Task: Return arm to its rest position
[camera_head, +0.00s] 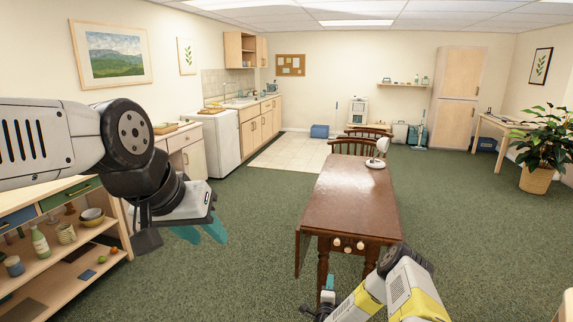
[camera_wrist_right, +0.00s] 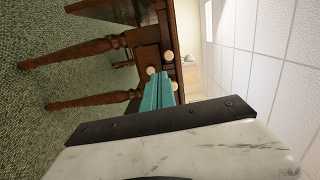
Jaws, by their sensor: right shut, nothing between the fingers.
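My right gripper (camera_head: 328,296) is low at the near end of the brown wooden table (camera_head: 352,205), below its top. In the right wrist view its teal fingers (camera_wrist_right: 160,92) are together with nothing between them. They point toward the table's end with its round pale knobs (camera_wrist_right: 168,56); I cannot tell whether they touch it. My right forearm, white and yellow, comes in from the bottom right. My left gripper (camera_head: 201,233) hangs at the left with its two teal fingers apart and seemingly empty, in front of the open shelf unit's right side.
A white lamp-like object (camera_head: 376,163) stands on the table's far part, with wooden chairs (camera_head: 356,147) behind it. The shelf unit (camera_head: 60,255) at left holds bottles and bowls. A potted plant (camera_head: 539,150) stands at right. Green carpet is clear on both sides of the table.

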